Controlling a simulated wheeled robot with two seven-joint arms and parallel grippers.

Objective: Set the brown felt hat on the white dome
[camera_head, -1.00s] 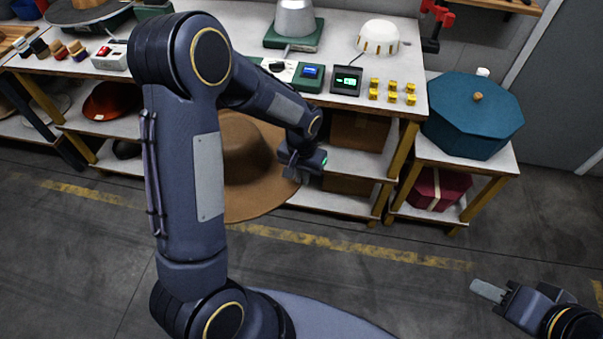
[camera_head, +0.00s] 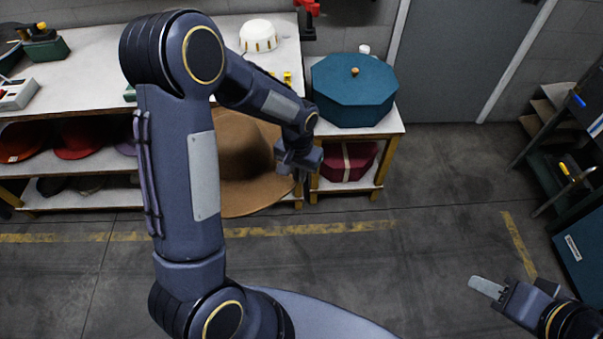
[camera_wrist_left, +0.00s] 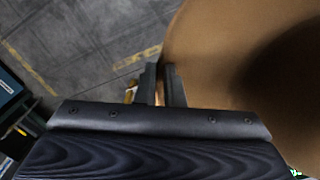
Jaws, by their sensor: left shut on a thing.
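The brown felt hat (camera_head: 243,190) hangs in the air in front of the workbench, partly hidden behind my left arm. My left gripper (camera_head: 290,172) is shut on the right side of its brim. In the left wrist view the two fingers (camera_wrist_left: 161,85) pinch the edge of the hat (camera_wrist_left: 205,65), whose crown is in dark shadow. The white dome (camera_head: 258,37) stands on the bench near its back right, apart from the hat. My right gripper (camera_head: 488,288) is at the lower right, over bare floor, with no object seen in it; its finger gap cannot be made out.
A teal octagonal box (camera_head: 353,92) sits on a side stand right of the bench, with a dark red box (camera_head: 348,162) below. Several hats (camera_head: 77,138) lie on the bench's lower shelf. A teal cabinet (camera_head: 585,255) stands at far right. The floor between is clear.

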